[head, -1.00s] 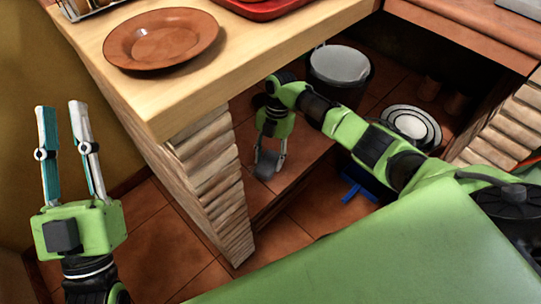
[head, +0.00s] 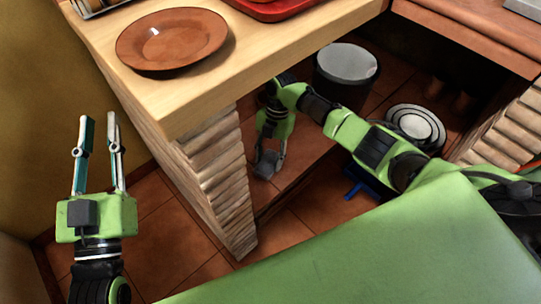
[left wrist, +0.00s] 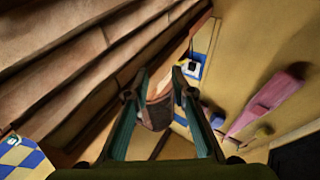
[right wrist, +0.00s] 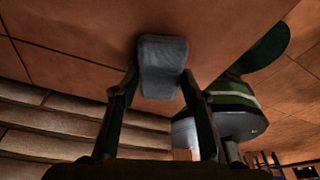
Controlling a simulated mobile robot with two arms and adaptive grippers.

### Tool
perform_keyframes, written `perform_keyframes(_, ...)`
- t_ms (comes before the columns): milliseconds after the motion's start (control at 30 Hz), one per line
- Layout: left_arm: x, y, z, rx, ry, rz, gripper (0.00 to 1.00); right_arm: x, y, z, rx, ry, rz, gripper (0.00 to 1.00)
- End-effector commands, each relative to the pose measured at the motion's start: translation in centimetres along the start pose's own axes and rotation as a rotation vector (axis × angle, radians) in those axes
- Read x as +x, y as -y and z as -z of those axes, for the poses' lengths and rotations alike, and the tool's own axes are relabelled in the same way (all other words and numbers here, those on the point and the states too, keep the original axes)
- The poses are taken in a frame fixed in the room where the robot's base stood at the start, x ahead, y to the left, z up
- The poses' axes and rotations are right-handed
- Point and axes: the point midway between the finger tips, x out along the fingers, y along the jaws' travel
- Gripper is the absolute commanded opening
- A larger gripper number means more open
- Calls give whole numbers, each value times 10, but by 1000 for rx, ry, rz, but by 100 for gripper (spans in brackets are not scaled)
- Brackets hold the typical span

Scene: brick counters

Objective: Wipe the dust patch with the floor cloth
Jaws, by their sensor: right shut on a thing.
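The floor cloth shows as a small grey pad (right wrist: 162,65) in the right wrist view, between the fingertips of my right gripper (right wrist: 158,80). In the head view the same grey cloth (head: 264,170) is low at the tiled floor, beside the brick counter end; I cannot tell if it touches the tiles. My right gripper (head: 270,153) is shut on it, pointing down. My left gripper (head: 98,118) is open and empty, fingers up, left of the counter. I cannot make out a dust patch in any view.
A grey bin (head: 345,75) and a round black-and-white object (head: 413,124) stand on the floor under the counter. A blue object (head: 366,184) lies below my right arm. The wooden counter (head: 190,110) with a brown plate (head: 172,40) overhangs the brick wall (head: 222,180).

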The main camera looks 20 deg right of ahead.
Motion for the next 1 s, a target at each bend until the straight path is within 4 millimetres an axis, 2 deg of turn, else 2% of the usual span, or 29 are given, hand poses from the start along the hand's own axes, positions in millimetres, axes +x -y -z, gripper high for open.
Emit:
perform_keyframes(600,-10,7,-53,7,260,14,23,4,-7,17,-1,1,-1,24)
perform_keyframes(1000,-18,9,-71,9,351,19,23,7,-9,24,-1,0,0,24)
